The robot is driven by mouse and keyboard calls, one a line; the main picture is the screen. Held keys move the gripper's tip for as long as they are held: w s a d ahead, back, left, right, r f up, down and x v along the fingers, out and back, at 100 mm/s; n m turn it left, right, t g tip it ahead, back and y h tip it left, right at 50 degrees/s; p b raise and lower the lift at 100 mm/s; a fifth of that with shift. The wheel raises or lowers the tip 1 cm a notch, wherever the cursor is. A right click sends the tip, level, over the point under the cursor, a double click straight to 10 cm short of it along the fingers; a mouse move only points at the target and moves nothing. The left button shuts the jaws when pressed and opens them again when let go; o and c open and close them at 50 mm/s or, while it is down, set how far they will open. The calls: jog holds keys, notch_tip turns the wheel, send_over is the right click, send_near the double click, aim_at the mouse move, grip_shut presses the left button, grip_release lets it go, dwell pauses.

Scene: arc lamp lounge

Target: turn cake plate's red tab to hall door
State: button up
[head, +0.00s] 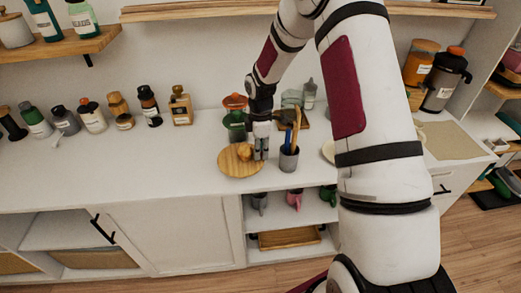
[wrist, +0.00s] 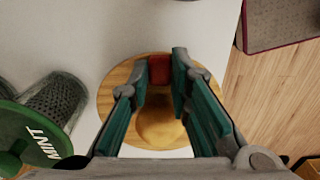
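The cake plate (head: 229,168) is a round wooden board on the white counter, with a golden cake (head: 245,152) on it. It also shows in the wrist view (wrist: 109,97). The red tab (wrist: 159,70) stands at the plate's far rim in the wrist view. My gripper (head: 261,154) points down at the plate's right side in the head view. In the wrist view, my gripper's teal fingers (wrist: 160,67) stand one on each side of the tab, close against it. Whether they press on it is unclear. No hall door is visible.
A grey cup with utensils (head: 289,158) stands just right of the plate. A green jar with an orange top (head: 235,122) is behind it; a green MINT lid (wrist: 35,132) shows at left in the wrist view. Several bottles (head: 93,116) line the back left. The counter's front left is clear.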

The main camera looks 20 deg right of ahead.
jog(key=o, duration=0.4)
jog(key=shift+c, duration=0.2)
notch_tip(320, 180, up, 12)
dwell(0.6)
